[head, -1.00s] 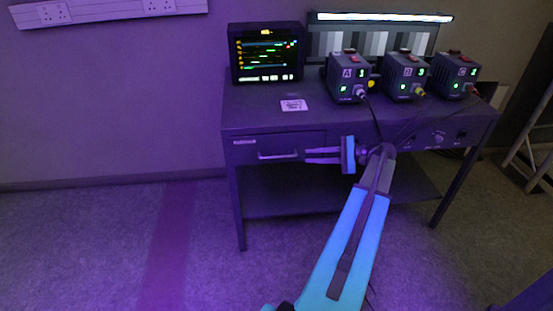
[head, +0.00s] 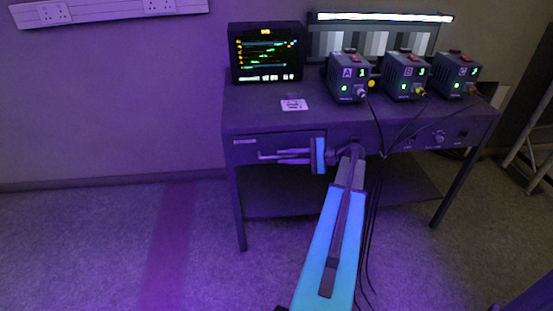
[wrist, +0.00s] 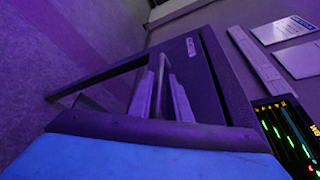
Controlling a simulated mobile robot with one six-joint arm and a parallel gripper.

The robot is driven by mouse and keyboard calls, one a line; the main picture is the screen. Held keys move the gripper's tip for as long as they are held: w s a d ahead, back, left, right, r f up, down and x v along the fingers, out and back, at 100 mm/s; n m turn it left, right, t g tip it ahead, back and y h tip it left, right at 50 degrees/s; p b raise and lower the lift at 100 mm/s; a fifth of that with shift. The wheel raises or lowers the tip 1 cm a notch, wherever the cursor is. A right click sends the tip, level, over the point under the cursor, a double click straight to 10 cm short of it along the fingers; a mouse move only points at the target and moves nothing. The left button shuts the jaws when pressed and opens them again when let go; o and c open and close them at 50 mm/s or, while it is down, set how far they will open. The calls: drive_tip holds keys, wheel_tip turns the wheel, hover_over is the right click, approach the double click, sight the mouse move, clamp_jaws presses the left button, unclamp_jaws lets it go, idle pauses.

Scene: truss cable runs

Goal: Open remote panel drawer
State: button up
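The drawer (head: 240,153) is at the left of the dark desk's front, below the top, with a small label; it looks shut. Its pale bar handle (head: 263,156) runs across the front. My gripper (head: 278,156) reaches in from the right, its fingers overlapping the handle's right part. In the wrist view my gripper (wrist: 160,76) has its two fingers apart, with the handle (wrist: 158,88) showing in the gap between them. I see a gap beside the bar and cannot tell whether either finger touches it. The drawer label (wrist: 191,46) is also in the wrist view.
On the desk (head: 262,118) stand a monitor (head: 266,53) and three boxes marked A (head: 348,78), B (head: 406,78) and C (head: 456,76). Cables hang from the boxes down past the desk front, near my arm. The floor (head: 100,240) left of the desk is clear.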

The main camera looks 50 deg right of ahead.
sight(282, 157)
drive_tip(key=shift+x, duration=1.65)
clamp_jaws()
